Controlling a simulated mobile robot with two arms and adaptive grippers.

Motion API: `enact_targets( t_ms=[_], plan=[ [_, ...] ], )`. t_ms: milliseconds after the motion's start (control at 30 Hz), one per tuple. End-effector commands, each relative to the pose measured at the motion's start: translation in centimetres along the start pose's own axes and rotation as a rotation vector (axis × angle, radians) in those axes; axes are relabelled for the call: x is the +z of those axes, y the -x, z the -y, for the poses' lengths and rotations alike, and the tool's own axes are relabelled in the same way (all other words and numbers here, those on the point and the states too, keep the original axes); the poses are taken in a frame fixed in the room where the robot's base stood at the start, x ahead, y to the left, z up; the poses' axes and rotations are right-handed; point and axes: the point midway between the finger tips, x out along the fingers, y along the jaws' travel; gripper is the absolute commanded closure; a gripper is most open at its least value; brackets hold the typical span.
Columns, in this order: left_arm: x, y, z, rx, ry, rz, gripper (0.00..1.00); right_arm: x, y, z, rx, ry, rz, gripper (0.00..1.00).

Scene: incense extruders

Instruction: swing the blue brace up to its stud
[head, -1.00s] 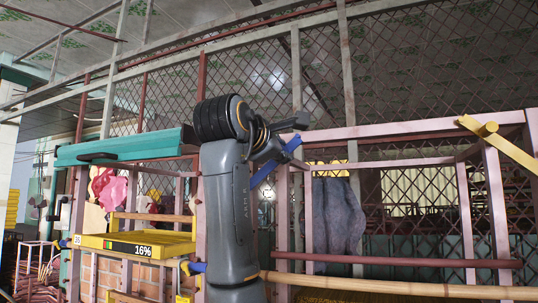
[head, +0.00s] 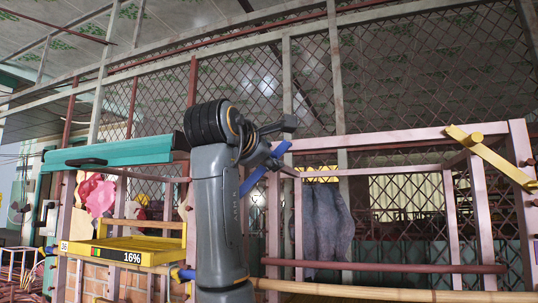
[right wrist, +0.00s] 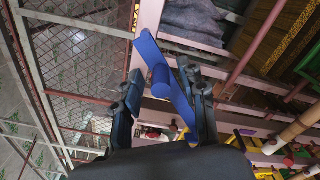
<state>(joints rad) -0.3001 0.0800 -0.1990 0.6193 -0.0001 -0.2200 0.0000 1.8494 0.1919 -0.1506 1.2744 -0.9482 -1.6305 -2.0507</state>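The blue brace (head: 254,181) slants up to the right beside a pink post in the head view, partly hidden behind my right arm. In the right wrist view the blue brace (right wrist: 178,98) and its round blue handle (right wrist: 160,82) lie between the two fingers of my right gripper (right wrist: 163,92). The fingers stand apart. The right finger is close along the brace, and a gap shows between the left finger and the handle. In the head view my right gripper (head: 280,142) is at the brace's upper end. I cannot make out the brace's stud. My left gripper is out of view.
A yellow brace (head: 500,163) with a round handle crosses the top right of the pink frame (head: 380,141). A dark red bar (head: 385,267) and a tan pole (head: 400,292) cross below. A teal cover (head: 110,154) and a yellow unit reading 16% (head: 118,253) are at left.

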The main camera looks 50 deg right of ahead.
Motion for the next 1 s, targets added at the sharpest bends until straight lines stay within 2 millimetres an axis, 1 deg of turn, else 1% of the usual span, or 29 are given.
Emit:
enact_targets(
  t_ms=[133,233,367,500,600,700,833,1000],
  plan=[
    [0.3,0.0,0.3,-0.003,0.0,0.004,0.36,-0.1,0.4,0.0,-0.001,0.001,0.0,0.59],
    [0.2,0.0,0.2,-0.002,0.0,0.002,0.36,-0.1,1.6,-0.1,0.001,0.001,-0.001,0.59],
    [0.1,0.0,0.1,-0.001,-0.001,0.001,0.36,-0.1,4.2,-0.1,0.003,0.0,-0.001,0.59],
    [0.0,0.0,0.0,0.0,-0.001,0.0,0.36,-0.1,7.4,-0.1,0.004,-0.001,-0.002,0.59],
    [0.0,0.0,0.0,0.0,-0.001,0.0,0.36,-0.1,9.2,-0.1,0.003,0.0,-0.001,0.59],
    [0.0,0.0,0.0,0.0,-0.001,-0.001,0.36,-0.1,10.7,-0.1,0.002,0.0,-0.001,0.59],
    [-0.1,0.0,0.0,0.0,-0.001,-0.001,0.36,-0.1,11.8,-0.1,0.001,0.0,-0.001,0.59],
    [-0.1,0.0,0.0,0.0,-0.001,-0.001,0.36,-0.1,12.1,0.0,0.0,0.0,0.0,0.59]
  ],
)
